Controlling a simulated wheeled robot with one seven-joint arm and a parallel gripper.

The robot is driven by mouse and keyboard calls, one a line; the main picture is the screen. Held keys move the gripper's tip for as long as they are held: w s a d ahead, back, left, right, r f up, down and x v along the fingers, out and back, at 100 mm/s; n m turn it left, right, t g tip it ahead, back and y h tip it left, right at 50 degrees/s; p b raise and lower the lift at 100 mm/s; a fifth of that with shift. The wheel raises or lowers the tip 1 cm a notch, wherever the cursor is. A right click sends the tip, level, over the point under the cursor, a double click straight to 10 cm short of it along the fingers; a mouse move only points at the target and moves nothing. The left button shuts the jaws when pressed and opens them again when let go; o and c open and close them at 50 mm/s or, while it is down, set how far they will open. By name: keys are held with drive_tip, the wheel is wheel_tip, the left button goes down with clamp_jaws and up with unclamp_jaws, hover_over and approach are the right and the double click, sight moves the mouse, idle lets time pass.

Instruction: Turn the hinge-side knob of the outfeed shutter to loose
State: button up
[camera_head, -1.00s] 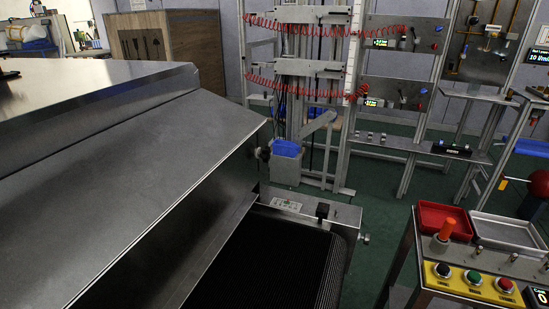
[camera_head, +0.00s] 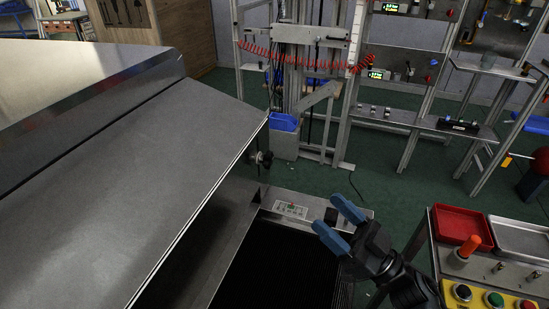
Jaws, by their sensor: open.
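A large grey sloped metal panel (camera_head: 150,165) of the dryer, apparently the outfeed shutter, fills the left and overhangs the dark conveyor belt (camera_head: 285,265). A small dark knob (camera_head: 262,158) sticks out below the panel's far right corner; its setting is too small to read, and I cannot tell whether it is the hinge-side one. No second shutter knob is visible. My gripper (camera_head: 326,212), with two blue fingers, is open and empty over the belt's right side. It is apart from the knob, to its right and lower in the picture.
A pale label plate (camera_head: 291,209) and a black block (camera_head: 331,216) are on the conveyor's end frame. A control stand with a red tray (camera_head: 458,222) and buttons is at the right. A blue bin (camera_head: 284,122) and metal racks stand behind. Green floor lies between.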

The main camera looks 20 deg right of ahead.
sight(271, 161)
drive_tip(key=w+d+r+n+g+y, duration=0.25)
drive_tip(key=w+d+g+y, duration=0.2)
drive_tip(key=w, duration=0.35)
drive_tip(key=shift+h, duration=0.25)
drive_tip(key=w+a, duration=0.2)
drive_tip(key=w+a+p, duration=0.1)
drive_tip(key=w+a, duration=0.2)
drive_tip(key=w+a+p, duration=0.1)
drive_tip(key=w+a, duration=0.2)
drive_tip(key=shift+f, duration=0.25)
drive_tip(key=shift+w+a+r+p, duration=0.2)
drive_tip(key=shift+w+a+p, duration=0.2)
drive_tip(key=shift+w, duration=0.1)
drive_tip(key=c, duration=1)
drive_tip(key=shift+n, duration=0.25)
